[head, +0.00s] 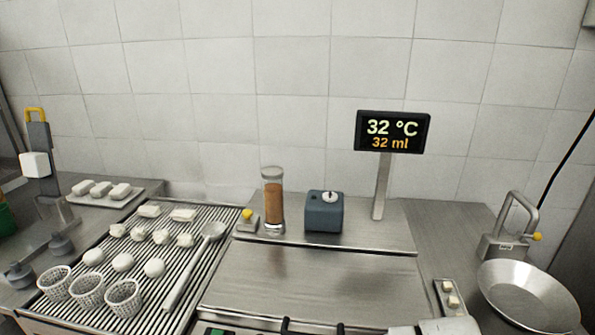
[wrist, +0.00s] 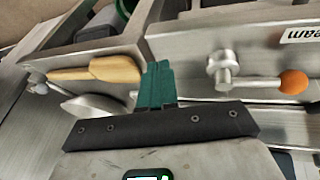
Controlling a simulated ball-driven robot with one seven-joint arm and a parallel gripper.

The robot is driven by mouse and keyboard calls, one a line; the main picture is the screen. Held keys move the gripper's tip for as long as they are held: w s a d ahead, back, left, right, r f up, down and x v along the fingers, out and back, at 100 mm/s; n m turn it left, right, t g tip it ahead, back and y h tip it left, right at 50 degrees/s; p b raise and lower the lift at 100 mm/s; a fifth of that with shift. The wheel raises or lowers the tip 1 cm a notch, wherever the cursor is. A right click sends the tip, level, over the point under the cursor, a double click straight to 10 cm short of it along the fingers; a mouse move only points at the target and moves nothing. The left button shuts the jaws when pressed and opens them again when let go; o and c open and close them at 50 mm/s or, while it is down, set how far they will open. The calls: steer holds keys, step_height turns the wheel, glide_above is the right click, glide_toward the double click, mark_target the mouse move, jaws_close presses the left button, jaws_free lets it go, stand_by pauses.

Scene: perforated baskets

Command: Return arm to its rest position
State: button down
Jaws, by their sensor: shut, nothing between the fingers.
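My gripper (wrist: 158,70) shows in the wrist view as teal fingers pressed together, with nothing between them. It points at a steel front panel, between a wooden handle (wrist: 97,72) and a valve lever with an orange knob (wrist: 293,82). The fingers appear apart from both. In the head view my gripper cannot be made out. Three white perforated baskets (head: 88,289) stand at the front left of a slatted rack (head: 205,267), with white rounded pieces (head: 123,262) behind them.
A ladle (head: 188,268) lies on the rack. A brown-filled cylinder (head: 273,203), a blue-grey box (head: 324,212) and a display (head: 393,132) reading 32 °C and 32 ml stand at the back. A steel bowl (head: 528,292) is at right. The middle steel surface (head: 310,287) is clear.

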steer(key=s+d+f+n, duration=0.1)
steer(key=s+d+f, duration=0.15)
steer(key=s, duration=0.25)
steer(key=s+d+f, duration=0.2)
steer(key=s+f, duration=0.2)
steer(key=s, duration=0.2)
steer(key=s+a+f+n+g+y, duration=0.1)
steer(key=s+a+f+g+y, duration=0.1)
steer(key=s, duration=1.2)
step_height(320, 180, down, 2)
steer(key=shift+a+f+y, duration=0.15)
steer(key=shift+a+y, duration=0.55)
steer(key=shift+a, duration=0.05)
